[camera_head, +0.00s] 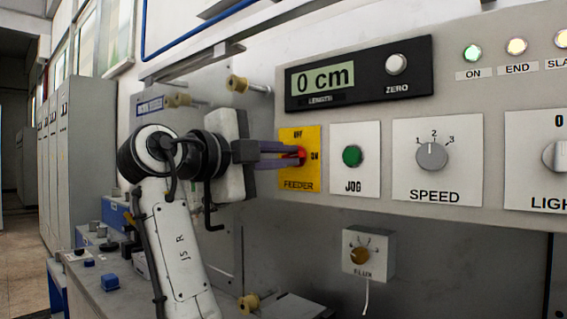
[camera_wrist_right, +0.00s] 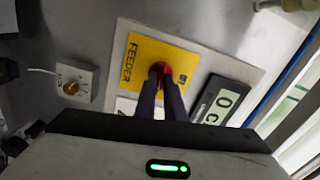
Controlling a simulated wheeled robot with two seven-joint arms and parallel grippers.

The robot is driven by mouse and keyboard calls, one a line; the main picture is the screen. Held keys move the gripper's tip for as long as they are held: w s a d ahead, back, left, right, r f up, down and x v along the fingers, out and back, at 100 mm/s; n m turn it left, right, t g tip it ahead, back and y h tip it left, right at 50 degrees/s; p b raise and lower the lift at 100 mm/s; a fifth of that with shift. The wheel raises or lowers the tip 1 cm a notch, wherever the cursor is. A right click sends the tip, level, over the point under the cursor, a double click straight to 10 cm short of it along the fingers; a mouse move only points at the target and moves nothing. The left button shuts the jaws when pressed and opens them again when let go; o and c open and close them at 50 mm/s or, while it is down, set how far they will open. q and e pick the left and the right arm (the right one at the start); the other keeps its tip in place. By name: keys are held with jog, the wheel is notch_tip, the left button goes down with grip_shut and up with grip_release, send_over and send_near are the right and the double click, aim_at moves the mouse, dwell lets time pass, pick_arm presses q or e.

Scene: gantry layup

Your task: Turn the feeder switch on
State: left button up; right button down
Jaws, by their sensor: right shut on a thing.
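The feeder switch is a red knob (camera_head: 302,155) on a yellow plate (camera_head: 300,184) lettered FEEDER, with OFF at the top and ON at the right. My right gripper (camera_head: 297,155) reaches it from the left, its fingers shut on the red knob. In the right wrist view the fingers (camera_wrist_right: 163,80) close around the red knob (camera_wrist_right: 174,70) in the middle of the yellow plate (camera_wrist_right: 140,50). The fingers hide most of the knob, so which mark it points at cannot be told. My left gripper is not in view.
Right of the plate are a green JOG button (camera_head: 352,156) and a SPEED dial (camera_head: 432,156). Above is a display (camera_head: 325,79) reading 0 cm with a ZERO button (camera_head: 397,64). A small FLUX box (camera_head: 367,254) sits below. The ON lamp (camera_head: 473,53) looks green.

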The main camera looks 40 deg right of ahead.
jog(key=shift+m, duration=0.8)
jog(key=c, duration=1.8)
grip_release()
jog(key=shift+c, duration=0.2)
jog(key=shift+a, duration=0.1)
jog(key=a, duration=1)
jog(key=shift+s+b, duration=0.35)
jog(key=shift+s, duration=0.1)
